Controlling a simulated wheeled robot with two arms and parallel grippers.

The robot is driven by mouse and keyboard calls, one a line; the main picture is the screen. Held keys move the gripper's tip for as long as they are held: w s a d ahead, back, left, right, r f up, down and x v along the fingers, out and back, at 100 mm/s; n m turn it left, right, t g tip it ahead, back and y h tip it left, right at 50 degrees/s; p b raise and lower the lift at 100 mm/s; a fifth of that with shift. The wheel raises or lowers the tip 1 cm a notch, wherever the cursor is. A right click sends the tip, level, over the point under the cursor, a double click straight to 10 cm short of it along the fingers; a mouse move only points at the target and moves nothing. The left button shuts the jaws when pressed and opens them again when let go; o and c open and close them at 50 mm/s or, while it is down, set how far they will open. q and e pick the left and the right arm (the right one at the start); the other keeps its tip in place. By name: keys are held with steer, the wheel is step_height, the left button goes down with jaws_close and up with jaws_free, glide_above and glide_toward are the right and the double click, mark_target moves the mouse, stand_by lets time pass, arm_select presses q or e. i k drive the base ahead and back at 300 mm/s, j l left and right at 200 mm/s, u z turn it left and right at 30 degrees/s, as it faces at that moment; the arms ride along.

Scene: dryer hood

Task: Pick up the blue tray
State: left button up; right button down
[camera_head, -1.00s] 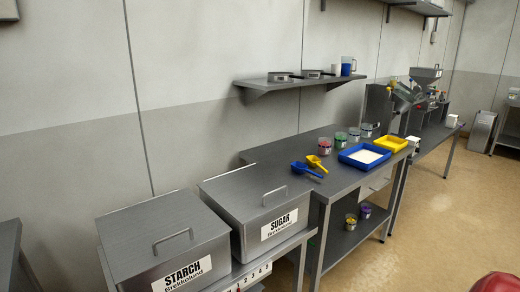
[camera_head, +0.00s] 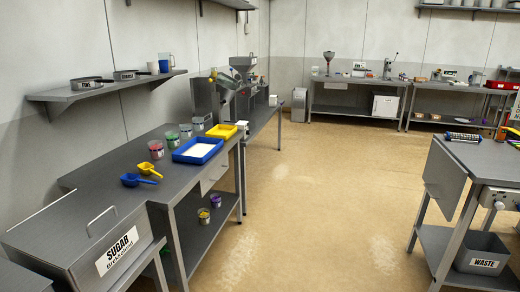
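The blue tray (camera_head: 176,156) lies flat on the grey metal workbench (camera_head: 110,168) on the left. It holds a white layer that looks like powder. A yellow tray (camera_head: 221,132) sits just behind it, close to its far right corner. Neither of my grippers shows in the head view, and nothing touches the blue tray from my side.
A blue scoop (camera_head: 131,180) and a yellow scoop (camera_head: 149,169) lie on the bench left of the tray, with several small cups (camera_head: 171,139) behind. The sugar bin (camera_head: 90,238) stands nearer. Open floor (camera_head: 310,200) lies between this bench and a right table (camera_head: 490,160).

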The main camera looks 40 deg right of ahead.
mark_target(199, 151)
steer(key=z, duration=0.75)
steer(key=i+l+u, duration=0.1)
steer(key=u, duration=0.3)
steer(key=i+l+u, duration=0.15)
steer(key=u, duration=0.2)
steer(key=i+l+u, duration=0.1)
steer(key=u, duration=0.3)
steer(key=i+l+u, duration=0.25)
steer(key=l, duration=0.5)
steer(key=l+u, duration=0.2)
steer(key=l, duration=0.6)
steer(key=i+l+u, duration=0.25)
steer(key=l, duration=0.6)
steer(key=k+j, duration=0.05)
steer(key=k, duration=0.05)
